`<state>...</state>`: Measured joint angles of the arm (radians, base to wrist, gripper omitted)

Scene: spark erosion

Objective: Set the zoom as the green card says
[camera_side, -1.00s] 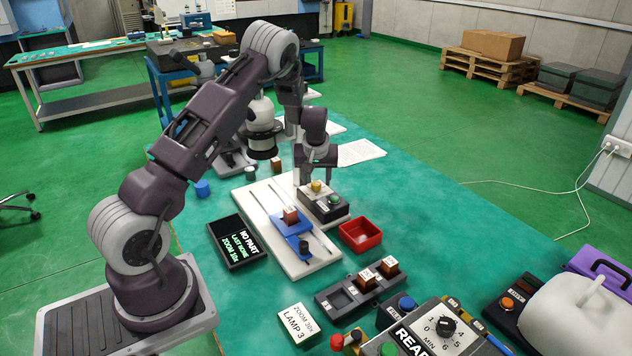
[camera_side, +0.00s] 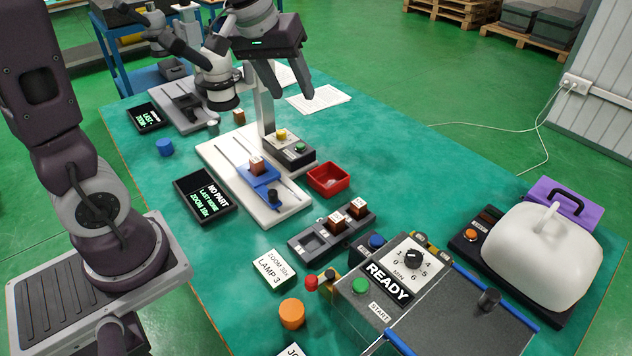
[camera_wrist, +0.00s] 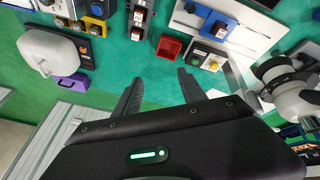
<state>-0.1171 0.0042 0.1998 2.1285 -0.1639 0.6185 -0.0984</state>
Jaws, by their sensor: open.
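A pale card (camera_side: 280,268) reading "ZOOM 30x LAMP 3" lies on the green bench. A black display (camera_side: 205,196) reads "NO PART", "LAST NONE", "ZOOM 10x". A dark box with a yellow button (camera_side: 281,134) and a green button (camera_side: 300,147) stands at the back of the white stage (camera_side: 228,160); it also shows in the wrist view (camera_wrist: 207,55). A microscope head (camera_side: 222,88) stands behind, also in the wrist view (camera_wrist: 288,85). My gripper (camera_side: 292,95) is open and empty, raised above and behind the button box; its fingers show in the wrist view (camera_wrist: 160,77).
A blue slide (camera_side: 258,174) with a brown block sits on the stage. A red bin (camera_side: 328,180) is to its right.

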